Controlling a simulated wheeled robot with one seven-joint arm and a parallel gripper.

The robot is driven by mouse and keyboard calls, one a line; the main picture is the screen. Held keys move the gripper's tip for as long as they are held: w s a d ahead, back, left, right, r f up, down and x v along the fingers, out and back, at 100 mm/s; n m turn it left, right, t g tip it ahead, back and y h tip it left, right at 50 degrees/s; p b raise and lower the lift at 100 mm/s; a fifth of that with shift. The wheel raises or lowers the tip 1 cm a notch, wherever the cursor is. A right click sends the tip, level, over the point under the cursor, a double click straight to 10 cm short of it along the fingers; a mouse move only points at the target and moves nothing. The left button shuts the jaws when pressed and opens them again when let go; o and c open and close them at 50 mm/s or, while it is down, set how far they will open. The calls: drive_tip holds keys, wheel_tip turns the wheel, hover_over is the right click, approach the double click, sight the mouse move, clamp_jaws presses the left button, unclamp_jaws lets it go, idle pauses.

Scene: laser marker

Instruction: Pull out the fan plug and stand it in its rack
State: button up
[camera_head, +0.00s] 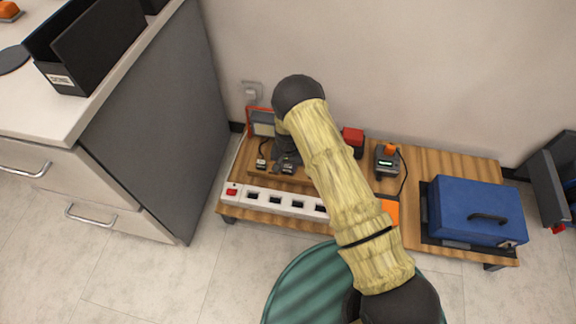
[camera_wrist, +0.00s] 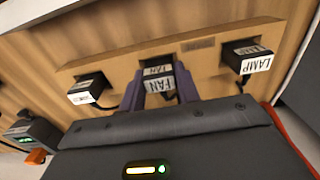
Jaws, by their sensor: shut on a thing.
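In the wrist view, the fan plug (camera_wrist: 158,82) is dark with white FAN labels. The purple fingers of my gripper (camera_wrist: 160,92) are shut on it, one on each side. It is at the edge of the wooden rack (camera_wrist: 115,67), between the lamp plug (camera_wrist: 248,60) and another labelled plug (camera_wrist: 88,90). I cannot tell whether it is seated in the rack or just above it. In the head view, the rack (camera_head: 254,176) lies behind the white power strip (camera_head: 262,196). My arm hides part of both.
The visible power strip sockets look empty; a red switch (camera_head: 231,191) is at its left end. A blue toolbox (camera_head: 476,208) stands at the right of the low wooden table (camera_head: 455,160). A small device (camera_head: 387,161) and its cable lie behind. A grey cabinet (camera_head: 165,120) borders the left.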

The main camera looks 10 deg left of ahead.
drive_tip(key=o, duration=1.1)
wheel_tip(320, 180, up, 17)
drive_tip(key=p, duration=0.7)
drive_tip(key=shift+r, duration=0.15)
wheel_tip(320, 180, up, 6)
drive_tip(key=p, duration=0.6)
hover_over(288, 166)
drive_tip(key=shift+b, duration=0.3)
